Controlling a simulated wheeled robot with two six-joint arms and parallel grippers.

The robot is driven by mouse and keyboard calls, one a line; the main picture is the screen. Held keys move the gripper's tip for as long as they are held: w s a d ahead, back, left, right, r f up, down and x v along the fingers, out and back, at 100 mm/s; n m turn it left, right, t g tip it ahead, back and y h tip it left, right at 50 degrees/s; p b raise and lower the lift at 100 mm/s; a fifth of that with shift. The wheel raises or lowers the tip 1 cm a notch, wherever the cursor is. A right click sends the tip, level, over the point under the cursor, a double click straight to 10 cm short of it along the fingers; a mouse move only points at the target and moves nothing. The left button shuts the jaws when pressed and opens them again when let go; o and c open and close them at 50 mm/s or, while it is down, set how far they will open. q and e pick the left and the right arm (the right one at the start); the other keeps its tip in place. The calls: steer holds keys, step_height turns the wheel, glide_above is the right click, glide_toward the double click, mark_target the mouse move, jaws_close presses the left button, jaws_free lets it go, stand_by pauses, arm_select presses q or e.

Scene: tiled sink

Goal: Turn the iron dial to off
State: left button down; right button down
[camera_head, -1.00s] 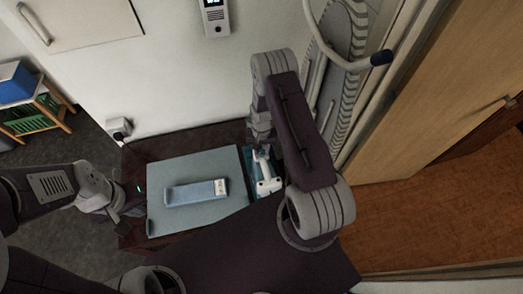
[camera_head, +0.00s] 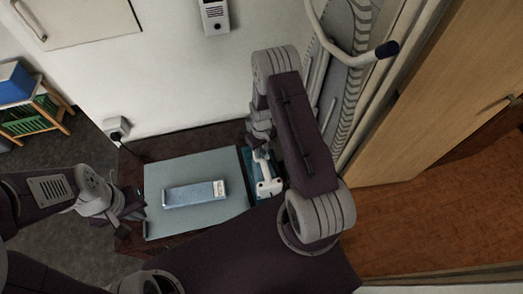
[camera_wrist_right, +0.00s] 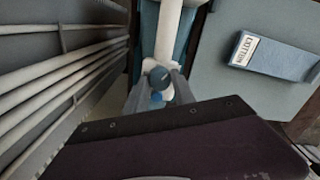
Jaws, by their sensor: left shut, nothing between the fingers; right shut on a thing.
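The white iron (camera_head: 266,187) with a teal base lies on the right side of the table, partly hidden by my right arm in the head view. In the right wrist view, the iron's white body (camera_wrist_right: 168,35) runs up from a round blue dial (camera_wrist_right: 159,76). My right gripper (camera_wrist_right: 158,88) is shut on the dial, one finger on each side. In the head view its fingertips are hidden behind my arm. My left gripper (camera_head: 133,207) is shut and empty at the left edge of the grey-blue board (camera_head: 195,228).
A blue box (camera_head: 194,194) with a white label lies on the board. A wall socket (camera_head: 116,128) with a plug is behind the table. A ribbed grey-white appliance stands beside my right arm, and its bars (camera_wrist_right: 55,75) are close on the left in the wrist view.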

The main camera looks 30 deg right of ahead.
mark_target(261, 152)
stand_by(0.5)
steer(key=c, duration=1)
jaws_free()
steer(key=shift+c, duration=0.2)
step_height(261, 152, up, 9)
steer(key=b, duration=0.1)
steer(key=shift+b, duration=0.4)
